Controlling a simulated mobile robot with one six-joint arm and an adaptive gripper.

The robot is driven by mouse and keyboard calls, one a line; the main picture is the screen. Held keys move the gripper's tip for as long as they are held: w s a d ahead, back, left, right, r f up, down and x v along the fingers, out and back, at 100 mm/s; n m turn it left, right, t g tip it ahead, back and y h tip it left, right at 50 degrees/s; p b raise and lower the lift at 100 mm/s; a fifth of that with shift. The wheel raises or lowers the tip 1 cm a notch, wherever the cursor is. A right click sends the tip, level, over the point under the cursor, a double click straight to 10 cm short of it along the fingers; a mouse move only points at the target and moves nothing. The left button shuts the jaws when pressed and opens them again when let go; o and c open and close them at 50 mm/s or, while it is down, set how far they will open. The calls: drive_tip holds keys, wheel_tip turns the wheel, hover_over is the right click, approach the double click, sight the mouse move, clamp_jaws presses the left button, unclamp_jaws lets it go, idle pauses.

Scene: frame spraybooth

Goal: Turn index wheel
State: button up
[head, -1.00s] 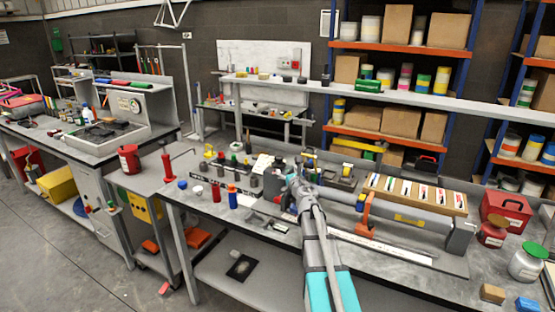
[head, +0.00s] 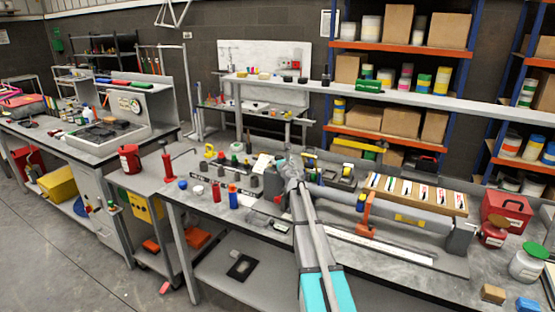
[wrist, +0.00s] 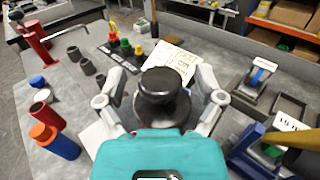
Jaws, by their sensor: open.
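A dark round knob-like wheel (wrist: 160,85), which I take for the index wheel, stands in the middle of the wrist view. In the head view my gripper (head: 292,172) is over the workbench (head: 330,255), behind the front tools. There my own arm hides the wheel, and no marks on it can be read.
A blue-and-grey tape dispenser (wrist: 257,82) is at the right. A long grey tube (head: 400,213) with an orange clamp lies farther right.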

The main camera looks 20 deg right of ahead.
drive_tip(key=c, duration=1)
drive_tip(key=shift+a, duration=0.5)
drive_tip(key=shift+c, duration=0.7)
drive_tip(key=shift+d, duration=0.35)
drive_tip(key=shift+m+h, duration=0.3)
drive_tip(key=shift+h, duration=0.2)
